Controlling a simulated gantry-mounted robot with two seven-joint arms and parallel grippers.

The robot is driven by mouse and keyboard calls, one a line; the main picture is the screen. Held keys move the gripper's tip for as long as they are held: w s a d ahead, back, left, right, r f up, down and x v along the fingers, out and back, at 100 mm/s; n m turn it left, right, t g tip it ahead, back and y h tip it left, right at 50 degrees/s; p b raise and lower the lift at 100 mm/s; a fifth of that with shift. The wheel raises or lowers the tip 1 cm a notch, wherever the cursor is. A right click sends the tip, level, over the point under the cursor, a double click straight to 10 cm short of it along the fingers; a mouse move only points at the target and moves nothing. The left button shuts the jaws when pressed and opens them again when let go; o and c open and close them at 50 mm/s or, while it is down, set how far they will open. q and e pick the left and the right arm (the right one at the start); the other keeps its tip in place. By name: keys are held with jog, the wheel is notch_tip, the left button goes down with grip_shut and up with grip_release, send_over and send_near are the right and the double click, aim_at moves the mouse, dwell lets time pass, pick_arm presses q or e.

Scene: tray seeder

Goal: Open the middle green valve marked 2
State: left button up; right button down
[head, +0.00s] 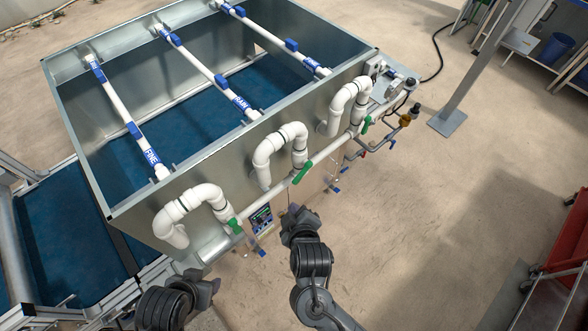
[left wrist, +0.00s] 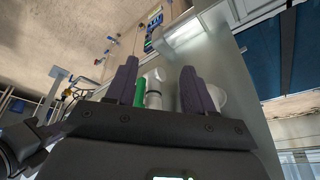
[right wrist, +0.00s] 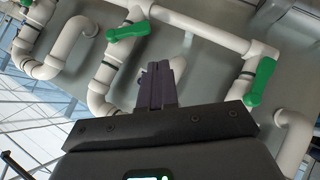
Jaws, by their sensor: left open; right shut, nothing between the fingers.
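Three green valve handles sit on white pipes along the metal box's front. The middle green handle (head: 303,172) lies crosswise to its down-pipe, roughly along the long white pipe. I take it to be the green handle at upper left of centre in the right wrist view (right wrist: 128,32). The left green handle (head: 235,226) and far green handle (head: 366,123) flank it. My right gripper (head: 291,210) is shut and empty, below and apart from the middle handle. My left gripper (left wrist: 160,80) is open; a green handle (left wrist: 140,92) shows beyond its fingers, apart from them. No number is readable.
White looped pipes (head: 277,146) stand out above the handles. A small control panel (head: 261,218) hangs below the long pipe, near the left handle. A grey post (head: 475,75) stands at the right, and a red cart (head: 573,240) at the right edge. Open floor lies between.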

notch_tip(320, 180, up, 2)
jog(key=w+r, duration=0.1)
send_over(296, 184)
jog(key=s, duration=0.3)
jog(key=f, duration=0.7)
jog(key=shift+a+f+b, duration=0.25)
jog(key=shift+a+b, duration=0.15)
jog(key=shift+w+d+f, duration=0.3)
jog(key=shift+w+f, duration=0.05)
jog(key=shift+f, duration=0.25)
pick_arm(q)
jog(key=shift+s+f, duration=0.55)
jog(key=shift+s, duration=0.3)
